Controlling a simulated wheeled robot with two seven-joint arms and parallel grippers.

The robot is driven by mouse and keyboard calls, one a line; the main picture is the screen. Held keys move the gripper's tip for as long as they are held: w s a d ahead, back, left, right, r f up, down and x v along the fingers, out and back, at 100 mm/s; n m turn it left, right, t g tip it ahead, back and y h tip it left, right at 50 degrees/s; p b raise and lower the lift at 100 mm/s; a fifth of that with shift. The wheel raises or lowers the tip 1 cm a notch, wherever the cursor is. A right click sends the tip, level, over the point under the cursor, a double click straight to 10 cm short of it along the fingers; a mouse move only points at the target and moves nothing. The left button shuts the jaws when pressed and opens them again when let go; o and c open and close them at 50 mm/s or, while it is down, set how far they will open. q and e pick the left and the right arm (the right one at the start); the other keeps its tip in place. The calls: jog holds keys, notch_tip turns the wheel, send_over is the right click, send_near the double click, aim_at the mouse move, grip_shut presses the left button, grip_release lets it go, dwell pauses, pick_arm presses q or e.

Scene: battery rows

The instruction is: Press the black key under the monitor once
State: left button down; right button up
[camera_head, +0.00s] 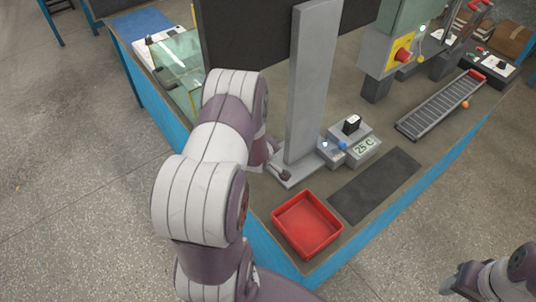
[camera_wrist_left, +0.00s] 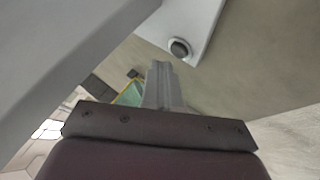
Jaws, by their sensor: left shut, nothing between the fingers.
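A tall grey panel (camera_head: 312,85), which looks like the monitor seen nearly edge-on, stands on a flat grey base. A small dark key (camera_head: 284,174) shows at the base's near left end. In the left wrist view a round dark key (camera_wrist_left: 179,47) sits on a pale plate at top centre. My left gripper (camera_wrist_left: 160,68) is shut and empty, its tips just below and left of that key in the picture, apparently apart from it. In the head view my left arm hides most of this gripper. My right gripper (camera_head: 448,284) is at the lower right, off the table; its jaw gap is unclear.
A red tray (camera_head: 307,225) lies at the table's front corner, beside a dark mat (camera_head: 375,186). A device reading 25 C (camera_head: 364,146) stands right of the panel. A roller track (camera_head: 440,105) and a yellow box with a red button (camera_head: 400,50) are farther right.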

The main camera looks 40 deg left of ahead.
pick_arm(q)
jog(key=shift+f, duration=0.1)
jog(key=shift+f+b, duration=0.3)
jog(key=shift+f, duration=0.05)
jog(key=shift+f+b, duration=0.35)
jog(key=shift+f, duration=0.05)
dwell(0.6)
jog(key=shift+r+p, duration=0.75)
jog(key=shift+r, duration=0.1)
notch_tip(320, 180, up, 5)
jog(key=p, duration=0.4)
jog(key=shift+r+p, duration=0.1)
jog(key=shift+p, duration=0.2)
